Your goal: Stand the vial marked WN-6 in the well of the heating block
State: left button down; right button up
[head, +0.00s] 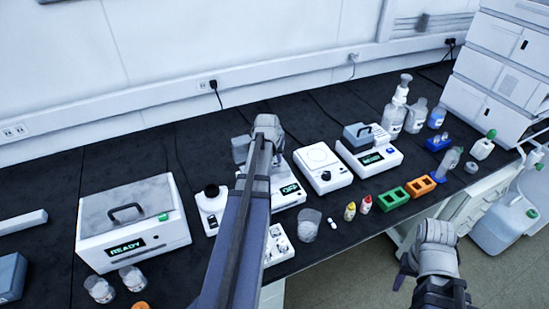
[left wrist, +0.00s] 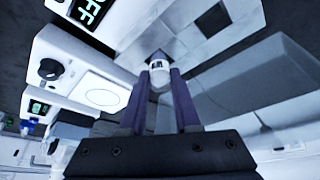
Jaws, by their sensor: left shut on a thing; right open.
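My left gripper (head: 268,130) is shut on a small vial and is over the unit with the OFF display (head: 290,189). In the left wrist view the vial (left wrist: 158,68) sits between the fingertips, with a white label and a dark end; its marking is too small to read. Beyond it is the unit's pale top (left wrist: 180,43) with a dark square opening (left wrist: 212,20), which looks like the heating block. I cannot tell whether the vial touches it. My left arm hides much of the unit in the head view. My right gripper (head: 408,265) is open and empty off the bench's front edge.
A grey block (head: 241,147) is behind the unit. A white round-plated device (head: 322,166) and a READY unit (head: 372,157) stand to the right. Green (head: 393,201) and orange (head: 420,187) racks are nearer the front. A white tray (head: 279,246) is in front; a larger READY box (head: 130,225) is left.

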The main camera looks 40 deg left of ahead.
pick_arm(q)
jog(key=shift+f, duration=0.1)
jog(key=shift+f+b, duration=0.7)
jog(key=shift+b, duration=0.1)
jog(key=shift+c, duration=0.8)
grip_release()
jog(key=shift+r, duration=0.2)
notch_tip(320, 180, up, 7)
jog(key=p, duration=0.7)
jog(key=shift+f, duration=0.1)
